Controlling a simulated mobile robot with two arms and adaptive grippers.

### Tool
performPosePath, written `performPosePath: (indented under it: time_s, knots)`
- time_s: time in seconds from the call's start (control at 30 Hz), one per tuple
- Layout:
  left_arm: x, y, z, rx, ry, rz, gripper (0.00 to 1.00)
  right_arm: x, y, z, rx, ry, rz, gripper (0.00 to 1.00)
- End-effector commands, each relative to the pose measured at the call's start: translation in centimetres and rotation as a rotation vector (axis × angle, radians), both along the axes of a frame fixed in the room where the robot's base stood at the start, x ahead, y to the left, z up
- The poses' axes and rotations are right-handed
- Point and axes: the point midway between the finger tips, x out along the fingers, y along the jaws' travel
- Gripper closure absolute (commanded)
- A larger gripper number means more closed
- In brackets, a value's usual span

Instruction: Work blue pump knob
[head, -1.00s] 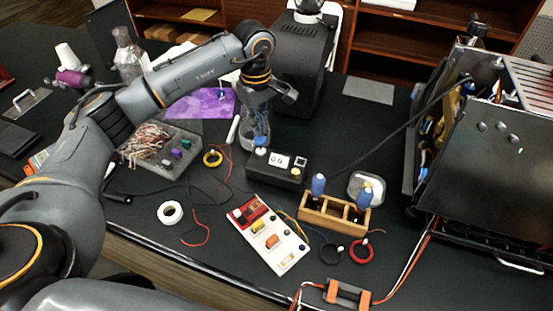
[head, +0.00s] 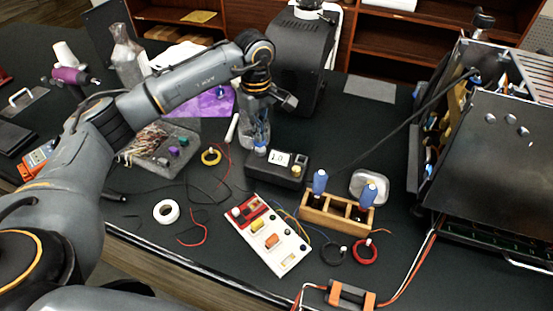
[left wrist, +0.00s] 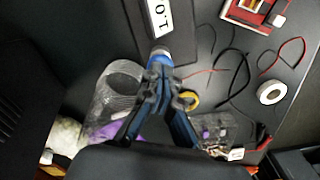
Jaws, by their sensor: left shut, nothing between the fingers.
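The black pump box (head: 272,176) stands mid-table with a white display (head: 280,159) that reads 1.0. Its blue knob (head: 260,150) is on the box's left part; the knob also shows in the left wrist view (left wrist: 159,54), just past the fingertips. My left gripper (head: 259,142) points down at the knob, its tips at or just above it; contact cannot be told. In the left wrist view the left gripper's fingers (left wrist: 158,70) come together, shut, with nothing between them. My right gripper is not in view.
A clear jar (left wrist: 113,85) stands close beside the left gripper. A tray of wires (head: 160,160), a yellow tape ring (head: 211,156), a white circuit board (head: 268,240) and a wooden holder with blue-handled tools (head: 336,215) surround the box. The open brewer (head: 485,150) is at right.

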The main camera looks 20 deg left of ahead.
Motion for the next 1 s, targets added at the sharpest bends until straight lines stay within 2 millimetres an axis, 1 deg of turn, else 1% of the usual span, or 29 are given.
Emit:
performPosePath:
  time_s: [0.03, 0.3, 0.57, 1.0]
  knots:
    - [-0.1, 0.0, -0.6, 0.0, 0.003, 0.0, 1.0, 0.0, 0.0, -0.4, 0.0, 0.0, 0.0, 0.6]
    - [-0.1, 0.0, -1.7, 0.0, 0.005, 0.0, 1.0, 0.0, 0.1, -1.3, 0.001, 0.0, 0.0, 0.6]
    - [-0.1, 0.0, -0.5, 0.001, 0.004, -0.001, 1.0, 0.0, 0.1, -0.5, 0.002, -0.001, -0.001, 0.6]
    - [-0.1, 0.0, 3.2, 0.0, 0.003, 0.0, 1.0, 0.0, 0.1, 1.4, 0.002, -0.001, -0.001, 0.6]
